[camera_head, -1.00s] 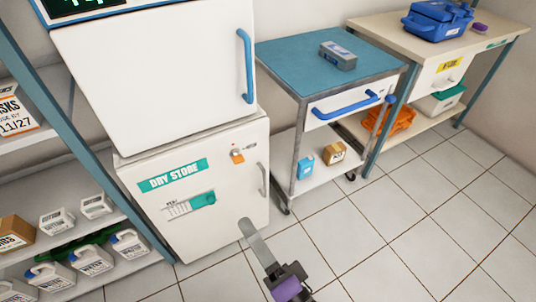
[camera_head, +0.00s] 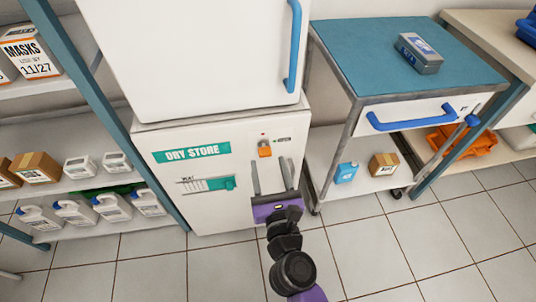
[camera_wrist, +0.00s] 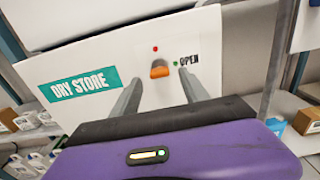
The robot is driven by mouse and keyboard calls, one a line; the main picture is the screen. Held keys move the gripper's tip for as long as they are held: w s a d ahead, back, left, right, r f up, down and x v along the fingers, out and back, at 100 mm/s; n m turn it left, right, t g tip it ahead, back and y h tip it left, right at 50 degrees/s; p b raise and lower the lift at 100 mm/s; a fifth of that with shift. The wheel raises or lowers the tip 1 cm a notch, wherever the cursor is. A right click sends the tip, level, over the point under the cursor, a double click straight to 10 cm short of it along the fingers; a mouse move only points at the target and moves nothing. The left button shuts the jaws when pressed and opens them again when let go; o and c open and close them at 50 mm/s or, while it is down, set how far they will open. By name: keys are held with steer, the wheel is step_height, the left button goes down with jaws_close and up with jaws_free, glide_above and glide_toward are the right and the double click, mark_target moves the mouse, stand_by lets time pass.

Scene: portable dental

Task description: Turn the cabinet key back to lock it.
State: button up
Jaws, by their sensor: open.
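The orange cabinet key (camera_head: 264,150) sits near the top right of the white DRY STORE cabinet (camera_head: 208,215). It also shows in the wrist view (camera_wrist: 159,69), below a red dot and left of a green dot beside the word OPEN. My gripper (camera_head: 271,165) is open and empty, its two grey fingers pointing up toward the key. In the wrist view the fingers (camera_wrist: 158,80) stand on either side of the key. In the head view their tips appear below it, and I see no contact. The cabinet's door handle is mostly hidden by my gripper.
A larger white unit (camera_head: 190,60) with a blue handle (camera_head: 295,45) stands on top of the cabinet. A blue-topped cart (camera_head: 375,65) stands close on the right. A shelf rack with bottles (camera_head: 75,212) is on the left. Floor in front is clear.

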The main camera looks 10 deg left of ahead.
mark_target(266, 156)
steer(key=shift+x, duration=1.9)
jaws_close()
